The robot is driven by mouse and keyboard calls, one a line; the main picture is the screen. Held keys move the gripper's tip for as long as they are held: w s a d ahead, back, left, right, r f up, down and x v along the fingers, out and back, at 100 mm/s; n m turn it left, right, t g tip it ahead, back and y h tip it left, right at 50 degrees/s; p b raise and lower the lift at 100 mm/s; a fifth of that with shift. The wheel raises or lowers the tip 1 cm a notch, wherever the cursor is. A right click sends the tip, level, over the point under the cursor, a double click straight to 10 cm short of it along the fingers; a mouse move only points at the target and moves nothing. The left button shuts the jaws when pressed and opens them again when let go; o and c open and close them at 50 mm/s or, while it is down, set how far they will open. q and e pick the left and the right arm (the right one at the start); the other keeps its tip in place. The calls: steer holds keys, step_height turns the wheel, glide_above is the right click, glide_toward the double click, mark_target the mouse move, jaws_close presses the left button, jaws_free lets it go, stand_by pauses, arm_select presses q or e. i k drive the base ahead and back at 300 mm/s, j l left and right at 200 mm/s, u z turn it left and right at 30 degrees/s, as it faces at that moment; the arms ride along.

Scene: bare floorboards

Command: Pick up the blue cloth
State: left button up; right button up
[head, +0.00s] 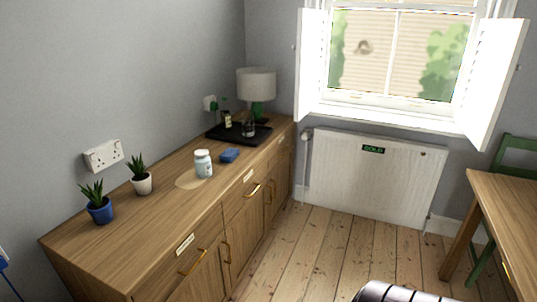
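A small folded blue cloth (229,155) lies on top of the wooden sideboard (150,232), in the middle of the head view. It sits just behind and to the right of a white-capped jar (203,164), and in front of a black tray. Nothing is touching the cloth.
Two potted plants (100,210) (142,182) stand nearer. The black tray (262,136) holds bottles; a lamp (256,84) stands behind. Floorboards (310,250) are open right of the sideboard; a table (510,215) stands far right.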

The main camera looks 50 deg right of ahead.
mark_target(229, 154)
steer(key=z, duration=1.45)
